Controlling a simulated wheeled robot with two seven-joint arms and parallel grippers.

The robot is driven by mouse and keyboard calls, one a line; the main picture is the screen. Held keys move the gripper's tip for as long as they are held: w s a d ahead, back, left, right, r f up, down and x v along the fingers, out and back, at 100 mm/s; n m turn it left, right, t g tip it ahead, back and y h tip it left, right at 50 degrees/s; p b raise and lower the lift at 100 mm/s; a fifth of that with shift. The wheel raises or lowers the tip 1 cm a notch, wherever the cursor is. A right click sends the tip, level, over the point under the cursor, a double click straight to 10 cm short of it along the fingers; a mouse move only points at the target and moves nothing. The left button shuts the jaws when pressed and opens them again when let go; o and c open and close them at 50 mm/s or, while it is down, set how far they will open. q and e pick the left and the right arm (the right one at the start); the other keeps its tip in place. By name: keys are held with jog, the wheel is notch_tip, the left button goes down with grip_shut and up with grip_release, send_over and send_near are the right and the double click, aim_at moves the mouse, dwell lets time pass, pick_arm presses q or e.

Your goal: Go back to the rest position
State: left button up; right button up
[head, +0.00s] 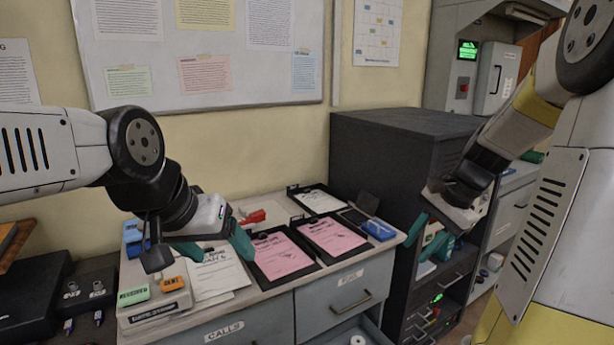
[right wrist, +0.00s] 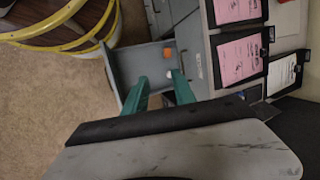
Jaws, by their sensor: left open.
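My left gripper (head: 216,249) hangs above the left part of the desk top, over white papers, with its teal fingers spread and nothing between them. My right gripper (head: 427,240) is in the air to the right of the desk, in front of the dark cabinet. In the right wrist view my right gripper (right wrist: 159,90) shows two teal fingers set apart with nothing held between them. Below them is an open grey drawer (right wrist: 127,62) with a small orange item (right wrist: 168,52) and a white item inside.
The grey desk (head: 250,318) carries clipboards with pink sheets (head: 331,235), a blue item (head: 379,229) and a label block (head: 155,310). A dark cabinet (head: 385,140) stands at the right. In the right wrist view, bare floor (right wrist: 60,110) lies left of the drawer.

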jog(key=s+a+r+n+t+h, duration=0.1)
jog(key=s+a+r+n+t, duration=0.1)
jog(key=s+a+r+n, duration=0.2)
jog(key=s+a+r+n+t, duration=0.2)
jog(key=s+a+r+n, duration=0.2)
jog(key=s, duration=0.5)
jog(key=a+n, duration=0.2)
jog(key=n, duration=0.1)
jog(key=shift+n+h, duration=0.4)
